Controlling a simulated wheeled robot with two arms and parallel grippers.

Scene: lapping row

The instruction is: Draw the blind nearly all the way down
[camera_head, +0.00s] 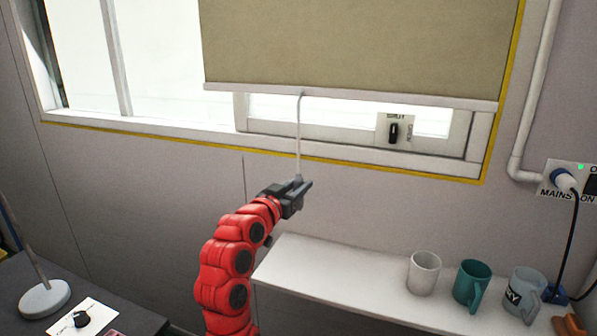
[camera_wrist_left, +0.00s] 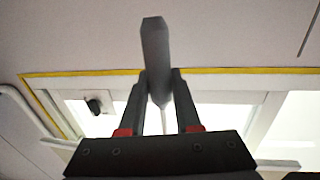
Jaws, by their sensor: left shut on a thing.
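The tan blind (camera_head: 360,45) hangs over the right part of the window, its pale bottom bar (camera_head: 350,96) a little above the lower window frame. A thin pale cord (camera_head: 299,140) hangs from the bottom bar. My left gripper (camera_head: 301,186) is at the cord's lower end, below the sill, shut on the grey pull (camera_wrist_left: 156,60), which shows between the fingers in the left wrist view. The left gripper also shows there (camera_wrist_left: 160,85). In the head view the pull is mostly hidden by the fingers. My right gripper is not in view.
A white shelf (camera_head: 335,270) below the window holds a white mug (camera_head: 424,273), a teal mug (camera_head: 468,284) and a grey mug (camera_head: 524,294). A plug and socket (camera_head: 568,180) are on the right wall. A dark table (camera_head: 120,318) with a stand base (camera_head: 44,298) is at left.

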